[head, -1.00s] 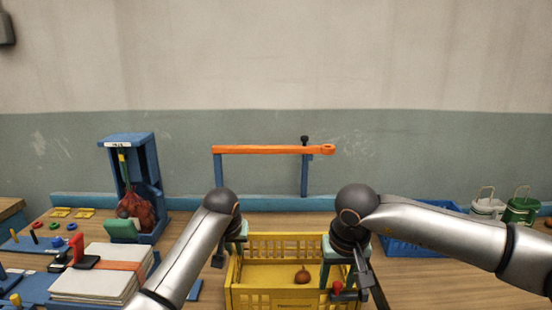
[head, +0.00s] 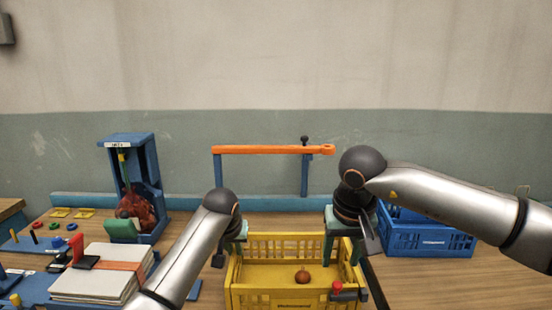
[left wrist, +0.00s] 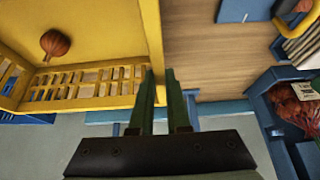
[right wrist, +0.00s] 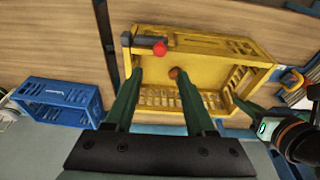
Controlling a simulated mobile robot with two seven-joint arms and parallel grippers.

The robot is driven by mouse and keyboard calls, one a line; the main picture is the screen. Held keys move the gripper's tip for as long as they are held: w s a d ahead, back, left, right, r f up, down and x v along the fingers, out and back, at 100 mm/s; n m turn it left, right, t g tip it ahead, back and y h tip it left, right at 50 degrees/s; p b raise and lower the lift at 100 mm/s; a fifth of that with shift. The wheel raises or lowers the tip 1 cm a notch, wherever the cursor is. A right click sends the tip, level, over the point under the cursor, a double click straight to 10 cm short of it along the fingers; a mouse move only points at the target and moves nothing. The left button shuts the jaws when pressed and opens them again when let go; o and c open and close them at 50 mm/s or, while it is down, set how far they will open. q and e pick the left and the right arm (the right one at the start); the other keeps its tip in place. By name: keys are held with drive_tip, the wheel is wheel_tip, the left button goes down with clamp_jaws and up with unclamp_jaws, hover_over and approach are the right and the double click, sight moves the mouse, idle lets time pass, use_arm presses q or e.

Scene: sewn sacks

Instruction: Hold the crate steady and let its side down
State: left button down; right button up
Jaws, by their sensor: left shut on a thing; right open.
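The yellow crate (head: 284,244) stands on the table with an onion (head: 302,276) inside. Its walls look upright. My left gripper (head: 236,247) is shut on the crate's left wall, whose edge shows at the fingers in the left wrist view (left wrist: 154,45). A red knob (right wrist: 160,48) on a dark latch sits at the crate's near right corner; it also shows in the head view (head: 337,287). My right gripper (right wrist: 160,75) is open and empty above the crate's right side, apart from the knob.
A blue crate (head: 433,240) stands to the right. An orange bar (head: 270,150) on blue posts spans behind the yellow crate. A blue stand (head: 150,160) with a red net sack (head: 138,210) is at left. Strapped pale sacks (head: 95,280) lie at front left.

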drive_tip(key=shift+w+v, duration=0.25)
drive_tip(key=shift+v, duration=0.7)
drive_tip(key=shift+r, duration=0.1)
drive_tip(key=shift+c, duration=0.2)
